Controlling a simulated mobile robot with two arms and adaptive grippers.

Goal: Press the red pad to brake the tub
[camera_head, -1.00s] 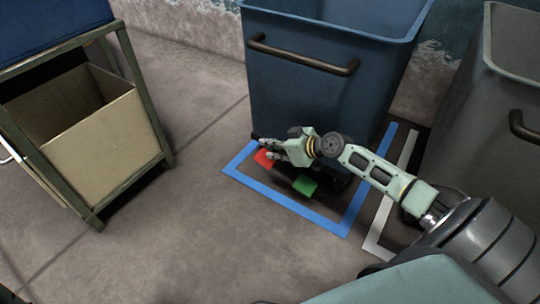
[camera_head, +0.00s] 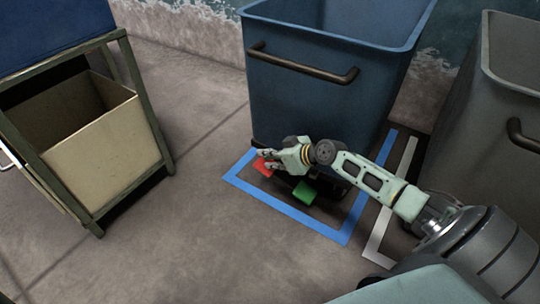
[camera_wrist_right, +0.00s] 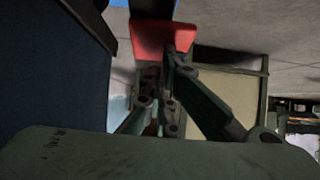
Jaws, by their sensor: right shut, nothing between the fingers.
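The blue tub (camera_head: 310,85) stands inside a blue tape outline (camera_head: 290,212) on the floor. At its near lower edge are a red pad (camera_head: 263,170) and a green pad (camera_head: 304,193). My right gripper (camera_head: 268,158) is shut and empty, with its fingertips at the red pad and partly covering it. In the right wrist view the red pad (camera_wrist_right: 150,35) lies just beyond the fingers (camera_wrist_right: 168,70), and one fingertip overlaps it. I cannot tell for sure whether they touch. My left gripper is not in view.
A grey tub (camera_head: 480,120) stands at the right by a white tape line (camera_head: 385,225). A metal-framed stand (camera_head: 150,110) at the left holds a tan box (camera_head: 105,150). The floor between stand and tape is clear.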

